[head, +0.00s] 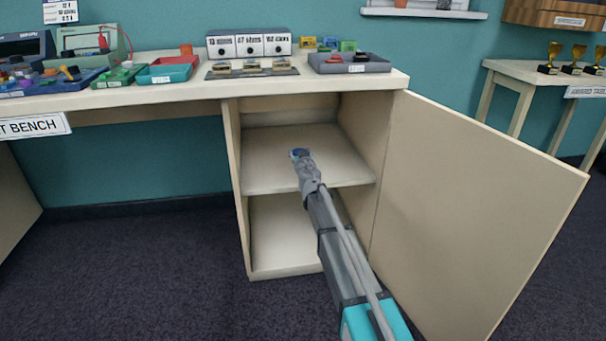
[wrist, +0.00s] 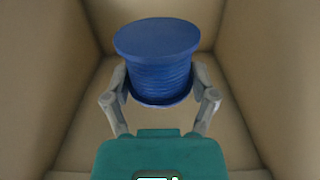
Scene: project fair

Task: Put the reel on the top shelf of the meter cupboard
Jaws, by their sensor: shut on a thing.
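The blue reel (wrist: 157,75) is upright between the two fingers of my gripper (wrist: 160,100) in the wrist view, with cupboard walls on both sides. My gripper is shut on it. In the head view my gripper (head: 301,158) reaches into the upper compartment of the open cupboard, and only a small blue bit of the reel shows at its tip. The top shelf (head: 270,160) of the meter cupboard (head: 232,170) is a bare pale board around my arm. I cannot tell whether the reel touches the shelf.
The cupboard door (head: 480,200) stands wide open on the right. The lower compartment (head: 275,235) looks empty where my arm does not hide it. The bench top (head: 140,95) above carries trays, meters and small parts. Dark carpet (head: 130,270) is clear at the left.

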